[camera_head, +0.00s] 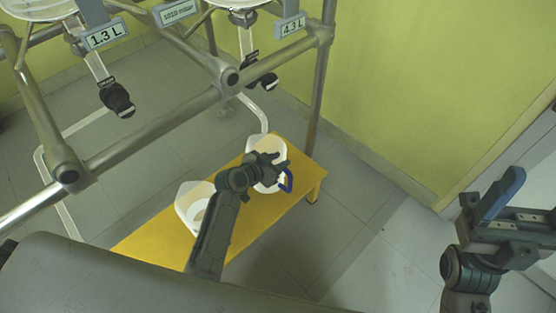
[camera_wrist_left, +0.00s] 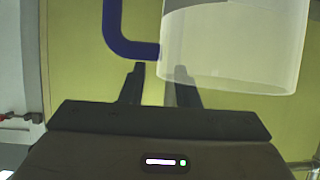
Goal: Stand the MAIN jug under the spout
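A whitish jug with a blue handle (camera_head: 288,182) stands at the far right part of the yellow bench. My left gripper (camera_head: 274,160) is over it in the head view and hides part of it. A second white jug (camera_head: 190,203) stands on the bench to the left, partly behind my arm. No jug name is readable.
The yellow bench (camera_head: 285,209) stands on grey tiles. Dark outlet valves hang under the vessels labelled 1.3 L (camera_head: 116,98) and 4.3 L (camera_head: 260,75). A metal pipe frame (camera_head: 150,133) crosses the left and middle. Open floor lies right of the bench.

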